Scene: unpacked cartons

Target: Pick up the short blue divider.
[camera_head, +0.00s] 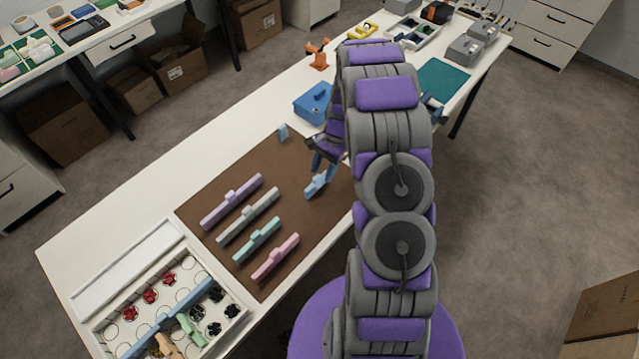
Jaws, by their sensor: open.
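A short light-blue divider (320,182) lies on the brown mat (215,183), near the mat's right side. My gripper (320,157) is open just above it in the picture, with its dark fingers pointing down-left. I cannot tell whether the fingers touch the divider. My arm hides the mat's right edge and part of the gripper. A smaller blue piece (283,132) stands at the mat's far edge, left of the gripper.
Purple (231,202), grey (248,217), mint (257,240) and pink (275,258) dividers lie left of the gripper. A compartment tray (105,342) holds red and black parts and a long blue divider (172,317). A blue box (314,103) stands behind.

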